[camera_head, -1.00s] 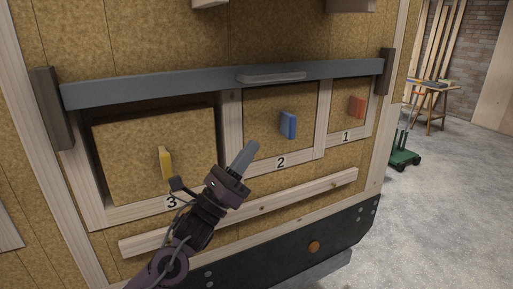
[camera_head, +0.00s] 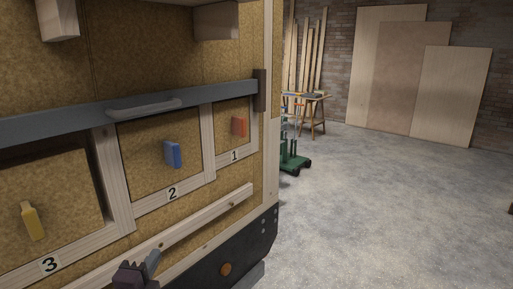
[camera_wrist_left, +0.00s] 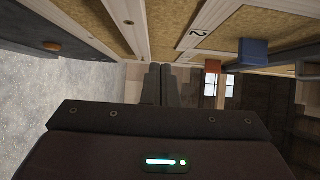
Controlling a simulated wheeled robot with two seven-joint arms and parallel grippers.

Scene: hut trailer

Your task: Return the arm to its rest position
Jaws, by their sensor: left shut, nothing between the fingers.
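My left gripper (camera_head: 152,262) is at the bottom of the head view, in front of the lower part of the hut wall, below the panel numbered 2 (camera_head: 160,155). Its fingers (camera_wrist_left: 158,84) are together and empty in the left wrist view. Most of my left arm is out of the head view. My right gripper is not in view. The blue handle (camera_head: 172,154) and the orange handle (camera_head: 239,126) are on panels 2 and 1. The yellow handle (camera_head: 33,221) is on panel 3. The gripper is apart from all three handles.
A grey bar (camera_head: 60,122) crosses above the panels. A wooden rail (camera_head: 205,222) runs below them, close to the gripper. Open concrete floor (camera_head: 390,210) lies to the right. A green trolley (camera_head: 292,163) and a small worktable (camera_head: 312,99) stand farther back.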

